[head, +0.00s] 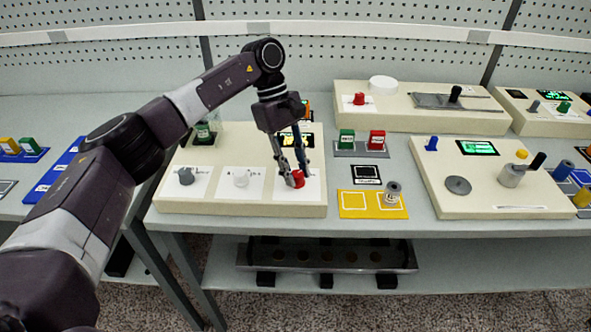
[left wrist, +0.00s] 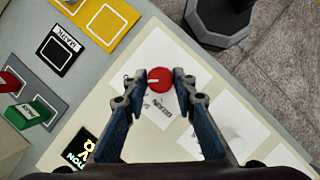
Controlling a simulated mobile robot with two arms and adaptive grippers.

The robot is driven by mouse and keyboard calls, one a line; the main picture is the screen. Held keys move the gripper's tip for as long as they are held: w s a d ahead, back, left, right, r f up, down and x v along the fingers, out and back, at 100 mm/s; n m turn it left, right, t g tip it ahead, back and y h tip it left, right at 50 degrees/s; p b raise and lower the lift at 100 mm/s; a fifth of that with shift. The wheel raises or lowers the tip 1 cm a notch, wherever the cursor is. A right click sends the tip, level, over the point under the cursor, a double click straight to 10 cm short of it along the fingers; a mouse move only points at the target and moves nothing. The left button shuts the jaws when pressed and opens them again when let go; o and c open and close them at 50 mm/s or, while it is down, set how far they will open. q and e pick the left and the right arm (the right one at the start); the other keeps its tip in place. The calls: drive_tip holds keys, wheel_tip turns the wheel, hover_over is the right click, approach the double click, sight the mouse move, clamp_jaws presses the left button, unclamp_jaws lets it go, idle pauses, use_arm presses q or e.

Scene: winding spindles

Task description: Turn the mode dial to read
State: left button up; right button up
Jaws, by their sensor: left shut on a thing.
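A cream console (head: 240,209) stands on the table with three round knobs along its front, each on a white card. The grey knob (head: 186,176) is at left and the white knob (head: 241,178) in the middle. The red dial (head: 298,181) is at right; it also shows in the left wrist view (left wrist: 160,79) with a white pointer line toward the left of that picture. Printing on its card is partly hidden and hard to read. My left gripper (head: 294,177) comes down from above, its fingertips on either side of the red dial, shut on it. My right gripper is not visible.
A yellow mat (head: 352,205) with a grey spindle lies right of the console. Behind it, a grey holder bears a green block (head: 346,139) and a red block (head: 377,140). Another cream console (head: 470,200) stands farther right. The table's front edge is close.

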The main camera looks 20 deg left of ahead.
use_arm(q)
drive_tip(key=o, duration=1.2)
drive_tip(key=shift+c, duration=0.2)
drive_tip(key=shift+r, duration=0.1)
drive_tip(key=v, duration=1.2)
drive_tip(key=shift+d, duration=0.1)
